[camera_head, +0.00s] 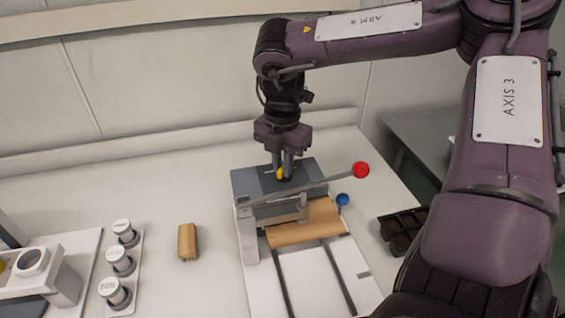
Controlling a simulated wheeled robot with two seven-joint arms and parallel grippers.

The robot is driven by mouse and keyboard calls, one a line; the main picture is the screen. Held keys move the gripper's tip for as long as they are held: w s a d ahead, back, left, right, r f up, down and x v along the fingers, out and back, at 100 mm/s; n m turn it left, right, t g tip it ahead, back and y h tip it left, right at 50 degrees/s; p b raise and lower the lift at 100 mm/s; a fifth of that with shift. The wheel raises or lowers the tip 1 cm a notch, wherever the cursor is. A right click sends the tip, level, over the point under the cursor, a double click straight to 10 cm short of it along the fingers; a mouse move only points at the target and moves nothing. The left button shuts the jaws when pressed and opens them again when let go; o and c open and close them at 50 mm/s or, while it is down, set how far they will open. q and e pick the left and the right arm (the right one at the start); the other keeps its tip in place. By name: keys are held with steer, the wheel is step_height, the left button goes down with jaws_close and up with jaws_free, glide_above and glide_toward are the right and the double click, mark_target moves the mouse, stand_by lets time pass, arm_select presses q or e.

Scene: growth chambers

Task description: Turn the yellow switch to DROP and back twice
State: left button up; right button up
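The yellow switch (280,173) sits on top of a grey box-shaped machine (308,170) in the middle of the camera_head view. My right gripper (283,172) points straight down over it, with its fingers at the switch. The fingers hide much of the switch, and I cannot tell whether they press on it from both sides. No DROP label can be read from here. My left gripper is not in view.
A lever with a red ball (361,170) slants across the machine's front, near a blue knob (343,199). A brown block (187,241), several white-capped jars (120,262) and a dark compartment tray (402,232) stand around. The bench between jars and machine is mostly clear.

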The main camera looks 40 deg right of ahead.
jaws_close()
steer(key=shift+n, duration=0.3)
steer(key=n, duration=0.3)
steer(key=n+p, duration=0.1)
steer(key=n, duration=0.4)
steer(key=shift+s+d+r, duration=0.1)
steer(key=shift+d, duration=0.05)
steer(key=n, duration=0.4)
steer(key=shift+d+n, duration=0.1)
steer(key=shift+n, duration=0.2)
steer(key=n, duration=0.4)
steer(key=shift+d+n+p, duration=0.1)
steer(key=shift+n+p, duration=0.2)
